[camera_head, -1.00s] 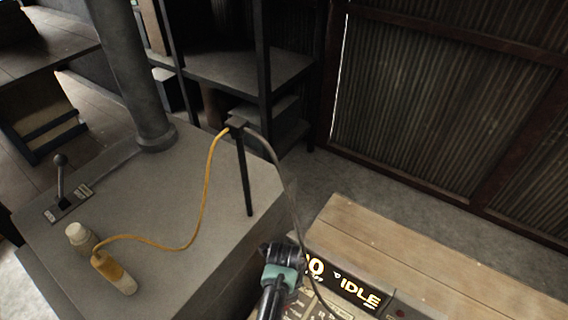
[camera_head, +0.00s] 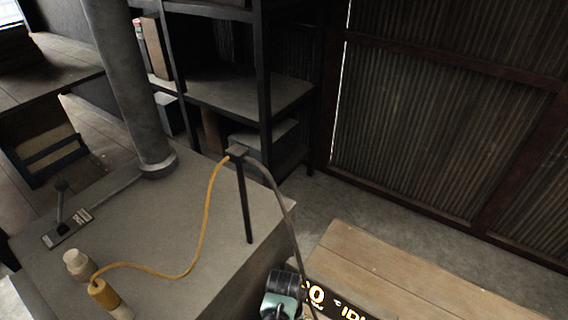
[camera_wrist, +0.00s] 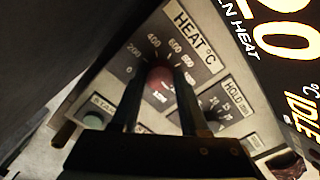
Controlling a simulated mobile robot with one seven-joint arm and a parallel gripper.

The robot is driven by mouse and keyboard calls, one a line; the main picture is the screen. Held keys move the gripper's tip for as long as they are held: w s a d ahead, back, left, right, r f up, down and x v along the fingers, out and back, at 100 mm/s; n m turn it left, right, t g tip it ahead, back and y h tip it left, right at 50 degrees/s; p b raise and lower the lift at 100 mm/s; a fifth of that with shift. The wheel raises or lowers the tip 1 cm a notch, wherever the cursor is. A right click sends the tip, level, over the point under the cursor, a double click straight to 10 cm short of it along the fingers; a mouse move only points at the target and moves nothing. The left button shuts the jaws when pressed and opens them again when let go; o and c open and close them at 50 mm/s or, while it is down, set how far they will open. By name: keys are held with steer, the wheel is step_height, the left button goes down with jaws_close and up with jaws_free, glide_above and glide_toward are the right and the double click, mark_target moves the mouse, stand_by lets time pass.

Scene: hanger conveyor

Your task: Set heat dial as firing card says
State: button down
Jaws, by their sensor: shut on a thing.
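The heat dial (camera_wrist: 160,76) is a round reddish knob on a pale panel marked HEAT °C, with numbers around it, in the wrist view. My gripper (camera_wrist: 157,84) is shut on this dial, one dark finger on each side. The exact pointer setting is hard to read. The display (camera_wrist: 285,50) beside the panel shows large digits ending in 0 and the word IDLE. In the head view my gripper's wrist (camera_head: 284,290) is at the bottom edge, and the display (camera_head: 330,300) is partly cut off. I see no firing card that I can make out.
A HOLD dial (camera_wrist: 212,112) and a green START button (camera_wrist: 93,117) sit near the heat dial. In the head view a grey block carries a lever (camera_head: 61,205), a yellow-handled tool (camera_head: 105,294) with a cord, and a thin post (camera_head: 244,200). A wooden bench (camera_head: 400,265) is at right.

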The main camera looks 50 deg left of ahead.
steer(key=shift+w+r, duration=0.1)
steer(key=shift+c, duration=2.1)
jaws_free()
step_height(320, 180, up, 13)
steer(key=b, duration=0.1)
